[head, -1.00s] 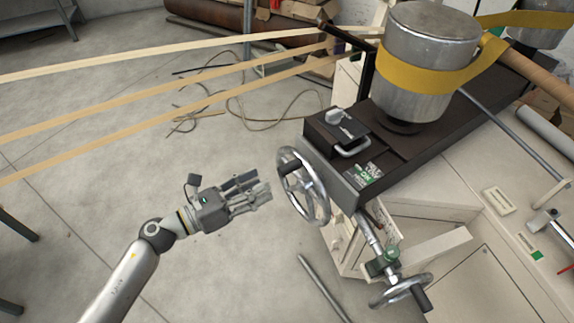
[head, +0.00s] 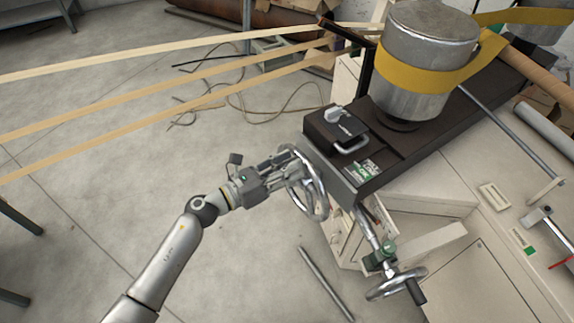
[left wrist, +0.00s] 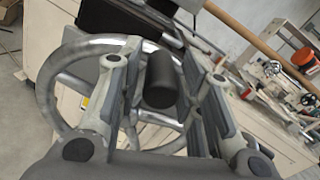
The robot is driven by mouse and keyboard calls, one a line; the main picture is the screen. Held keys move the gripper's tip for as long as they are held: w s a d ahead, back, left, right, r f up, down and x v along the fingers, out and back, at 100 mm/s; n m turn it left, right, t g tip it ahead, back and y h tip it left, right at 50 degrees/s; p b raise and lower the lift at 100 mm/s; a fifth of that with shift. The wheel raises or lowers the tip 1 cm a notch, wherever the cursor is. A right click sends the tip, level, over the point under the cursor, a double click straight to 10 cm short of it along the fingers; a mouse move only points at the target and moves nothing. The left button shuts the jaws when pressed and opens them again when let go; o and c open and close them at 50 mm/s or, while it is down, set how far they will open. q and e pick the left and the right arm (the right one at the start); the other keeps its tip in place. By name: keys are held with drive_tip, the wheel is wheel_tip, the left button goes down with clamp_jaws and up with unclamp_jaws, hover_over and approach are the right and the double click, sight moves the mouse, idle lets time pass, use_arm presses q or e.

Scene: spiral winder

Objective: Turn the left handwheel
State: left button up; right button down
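The left handwheel (head: 322,200) is a metal wheel at the near end of the dark machine bed. In the left wrist view its silver rim (left wrist: 46,95) shows at left, behind my fingers. My left gripper (head: 291,164) is at the upper left part of this wheel. In the left wrist view its fingers are apart, with the wheel's black handle (left wrist: 160,82) between them. Narrow gaps seem to show on both sides of the handle. My right gripper is in neither view.
A second handwheel (head: 397,284) with a dark handle sits lower right on a shaft. A metal drum (head: 425,50) with a yellow band stands on the dark bed (head: 400,150). Pale strips cross the upper left. A metal bar (head: 326,284) is below the left wheel. Left floor is mostly clear.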

sight(283, 149)
use_arm(q)
clamp_jaws()
drive_tip(key=shift+w, duration=0.1)
drive_tip(key=shift+w+a+f+n+b, duration=0.1)
drive_tip(key=shift+w+a+n+b, duration=0.05)
drive_tip(key=shift+w+a+n, duration=0.3)
drive_tip(key=shift+w+a+n+b, duration=0.15)
drive_tip(key=shift+w+n, duration=0.1)
drive_tip(key=shift+n, duration=0.3)
drive_tip(key=w+a+f+n+b, duration=0.1)
drive_tip(key=n, duration=0.1)
drive_tip(key=w+a+n+b, duration=0.1)
drive_tip(key=w+n, duration=0.1)
drive_tip(key=w+a+f+n, duration=0.1)
drive_tip(key=n, duration=0.1)
drive_tip(key=shift+w+f+b, duration=0.3)
drive_tip(key=shift+f+b, duration=0.05)
drive_tip(key=shift+b, duration=0.05)
wheel_tip(283, 149, down, 11)
drive_tip(key=w+a+n+b, duration=0.1)
drive_tip(key=n+b, duration=0.5)
drive_tip(key=n, duration=0.7)
drive_tip(key=shift+w+a, duration=0.35)
drive_tip(key=shift+w, duration=0.5)
